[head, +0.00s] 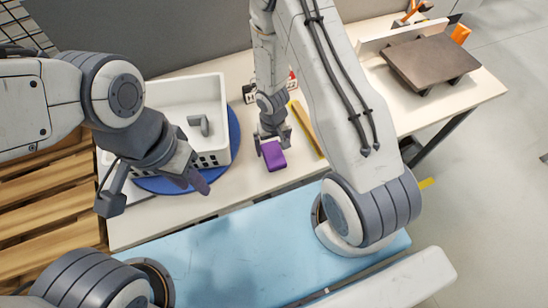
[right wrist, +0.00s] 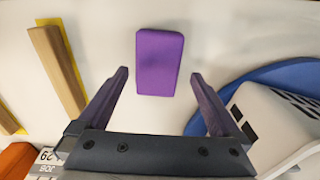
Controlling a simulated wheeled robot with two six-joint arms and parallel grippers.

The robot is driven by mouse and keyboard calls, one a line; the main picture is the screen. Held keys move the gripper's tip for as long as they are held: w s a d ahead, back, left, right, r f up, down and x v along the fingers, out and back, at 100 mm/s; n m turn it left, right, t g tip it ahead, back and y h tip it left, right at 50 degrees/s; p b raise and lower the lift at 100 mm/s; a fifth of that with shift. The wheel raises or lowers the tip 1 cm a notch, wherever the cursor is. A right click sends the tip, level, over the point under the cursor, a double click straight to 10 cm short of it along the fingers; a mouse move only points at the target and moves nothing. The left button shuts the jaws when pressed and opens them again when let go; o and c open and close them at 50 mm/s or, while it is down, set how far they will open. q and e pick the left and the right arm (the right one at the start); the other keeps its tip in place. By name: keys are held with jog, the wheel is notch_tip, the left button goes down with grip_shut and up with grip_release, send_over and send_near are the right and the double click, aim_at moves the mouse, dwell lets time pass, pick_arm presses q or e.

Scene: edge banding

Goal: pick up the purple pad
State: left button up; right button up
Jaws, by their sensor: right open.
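The purple pad (head: 273,160) lies flat on the pale table, to the right of the white basket. My right gripper (head: 271,141) is pointed down just behind the pad in the head view. In the right wrist view the purple pad (right wrist: 160,62) lies ahead of and between the two spread fingers of my right gripper (right wrist: 158,77), with gaps at both sides. The right gripper is open and holds nothing. My left gripper (head: 195,181) hangs in front of the white basket, away from the pad; its finger gap is unclear.
The white basket (head: 213,158) holds a grey piece (head: 199,125) and stands on a round blue mat (head: 235,135). A wooden strip with a yellow edge (head: 306,128) lies right of the pad. A brown board (head: 430,62) is at the far right. Table around the pad is clear.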

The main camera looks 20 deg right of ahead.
aim_at(273, 153)
notch_tip(273, 153, down, 5)
jog(key=b, duration=0.4)
jog(key=shift+w+d, duration=0.15)
jog(key=shift+r, duration=0.1)
jog(key=shift+c, duration=0.3)
jog(key=c, duration=1.1)
jog(key=shift+r, duration=0.1)
